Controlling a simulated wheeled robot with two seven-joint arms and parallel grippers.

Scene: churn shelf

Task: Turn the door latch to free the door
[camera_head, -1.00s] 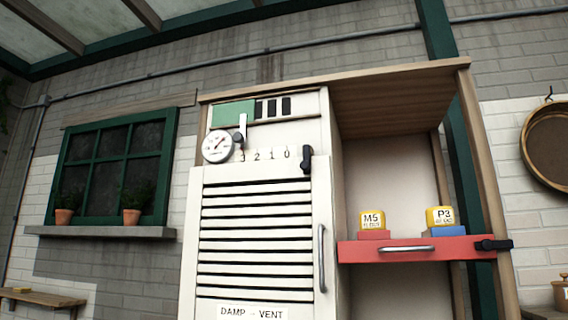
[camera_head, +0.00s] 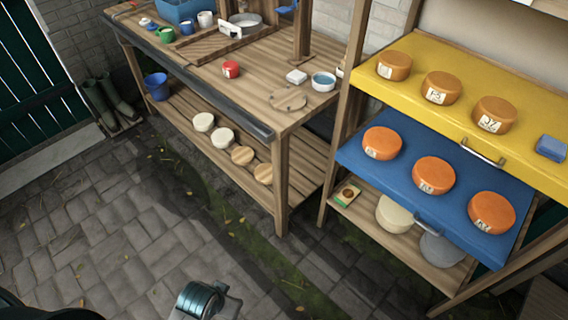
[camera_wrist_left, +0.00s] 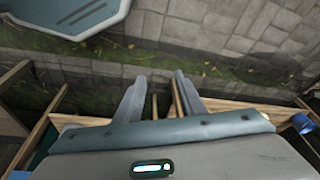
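The head view looks down at the floor, a workbench and a cheese shelf. My left gripper (camera_wrist_left: 158,98) shows in the left wrist view with its two grey fingers apart and nothing between them. Wooden rails lie beyond and below its fingertips; I cannot tell how far off. A teal and grey part of my arm shows at the bottom edge of the head view, without visible fingertips. My right gripper is not seen.
At right, a yellow shelf (camera_head: 440,118) and a blue shelf (camera_head: 400,195) hold orange cheeses. Boots (camera_head: 105,105) stand at left. The paved floor (camera_head: 110,220) is open.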

